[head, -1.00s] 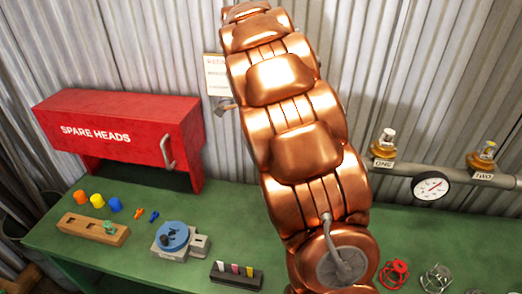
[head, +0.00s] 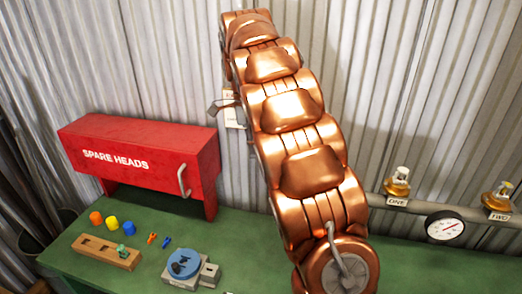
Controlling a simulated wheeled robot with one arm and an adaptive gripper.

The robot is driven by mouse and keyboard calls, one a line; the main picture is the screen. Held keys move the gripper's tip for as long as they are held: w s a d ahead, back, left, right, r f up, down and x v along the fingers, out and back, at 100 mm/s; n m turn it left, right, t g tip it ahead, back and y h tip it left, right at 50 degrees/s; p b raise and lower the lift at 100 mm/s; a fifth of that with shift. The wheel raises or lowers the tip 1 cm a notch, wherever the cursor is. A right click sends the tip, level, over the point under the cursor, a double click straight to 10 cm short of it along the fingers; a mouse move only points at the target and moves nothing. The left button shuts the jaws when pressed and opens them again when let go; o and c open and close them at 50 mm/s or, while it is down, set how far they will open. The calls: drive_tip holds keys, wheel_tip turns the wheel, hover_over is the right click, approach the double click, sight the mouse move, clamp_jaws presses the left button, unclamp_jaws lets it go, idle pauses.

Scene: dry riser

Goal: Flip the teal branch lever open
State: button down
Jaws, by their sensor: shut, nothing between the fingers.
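No teal branch lever shows in the head view; part of the wall is hidden behind my copper arm. A grey pipe (head: 459,211) runs along the wall on the right, its left end close to my arm. It carries two brass valves with pale tops, labelled ONE (head: 398,182) and TWO (head: 497,197), and a round white gauge (head: 444,228).
A red SPARE HEADS cabinet (head: 140,165) stands on the green bench (head: 415,268) at left.

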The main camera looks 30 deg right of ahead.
drive_tip(key=shift+w+a+r+p, duration=0.25)
drive_tip(key=shift+w+r+p, duration=0.1)
drive_tip(key=shift+r, duration=0.05)
idle(0.4)
drive_tip(key=s+a+f+n, duration=0.3)
drive_tip(key=s+n, duration=0.5)
drive_tip(key=s, duration=0.3)
drive_tip(key=s+a+f+n, duration=0.4)
drive_tip(key=s+a+n, duration=0.1)
drive_tip(key=s+n, duration=0.4)
drive_tip(key=s+a+f+n, duration=0.3)
drive_tip(key=s+n, duration=0.5)
drive_tip(key=s, duration=0.5)
drive_tip(key=shift+s+a+f+n+t, duration=0.3)
drive_tip(key=shift+s+a+f, duration=0.05)
drive_tip(key=shift+a, duration=0.55)
